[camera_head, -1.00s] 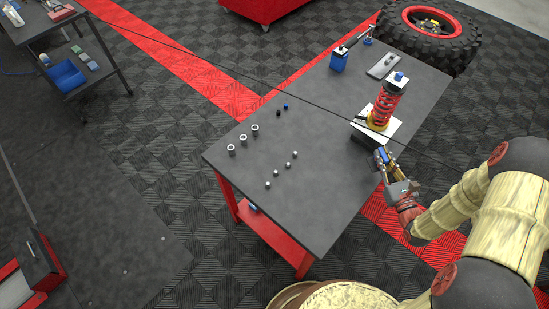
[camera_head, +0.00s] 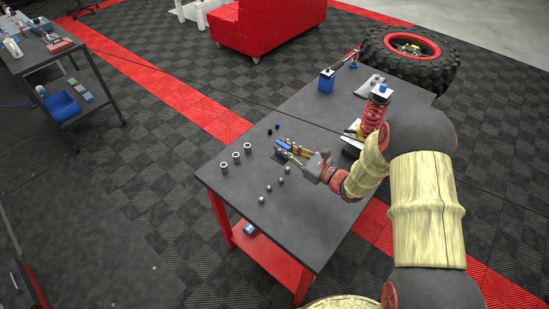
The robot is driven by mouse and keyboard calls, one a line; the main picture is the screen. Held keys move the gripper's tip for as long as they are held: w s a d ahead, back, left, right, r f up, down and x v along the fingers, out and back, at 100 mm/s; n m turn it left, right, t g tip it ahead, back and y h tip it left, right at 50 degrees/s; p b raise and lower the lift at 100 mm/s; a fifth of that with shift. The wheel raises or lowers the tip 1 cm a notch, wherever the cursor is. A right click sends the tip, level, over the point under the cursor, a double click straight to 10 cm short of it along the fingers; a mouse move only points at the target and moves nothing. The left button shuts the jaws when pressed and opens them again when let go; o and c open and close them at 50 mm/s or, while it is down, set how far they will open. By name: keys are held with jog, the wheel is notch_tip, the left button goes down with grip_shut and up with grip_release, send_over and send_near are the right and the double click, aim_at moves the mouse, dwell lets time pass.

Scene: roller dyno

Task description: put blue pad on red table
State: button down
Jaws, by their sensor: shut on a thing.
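The red table (camera_head: 225,193) has a dark top and red legs with a red lower shelf. My gripper (camera_head: 284,149) is over the middle of its top, between the ring-shaped parts and the coil spring. It is shut on a small blue piece, the blue pad (camera_head: 284,145), which shows at the fingertips. The pad is partly hidden by the fingers. I cannot tell whether the pad touches the tabletop.
Several grey rings (camera_head: 236,158) and small round parts (camera_head: 281,180) stand near the gripper. A red coil spring (camera_head: 375,112), a blue-based tool (camera_head: 326,80) and a grey plate are at the back. A small blue item (camera_head: 249,228) lies on the lower shelf.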

jog(key=w+a+f+b, duration=0.1)
jog(key=w+f, duration=0.1)
jog(key=w+a+f+b, duration=0.1)
jog(key=w+f, duration=0.1)
jog(key=w+a+f+b, duration=0.1)
jog(key=w+a+f, duration=0.1)
jog(key=f, duration=0.1)
jog(key=shift+w, duration=0.2)
jog(key=shift+w+f+b, duration=0.1)
jog(key=shift+f+b, duration=0.9)
jog(key=shift+f, duration=0.6)
jog(key=shift+f, duration=0.1)
jog(key=c, duration=1.8)
grip_release()
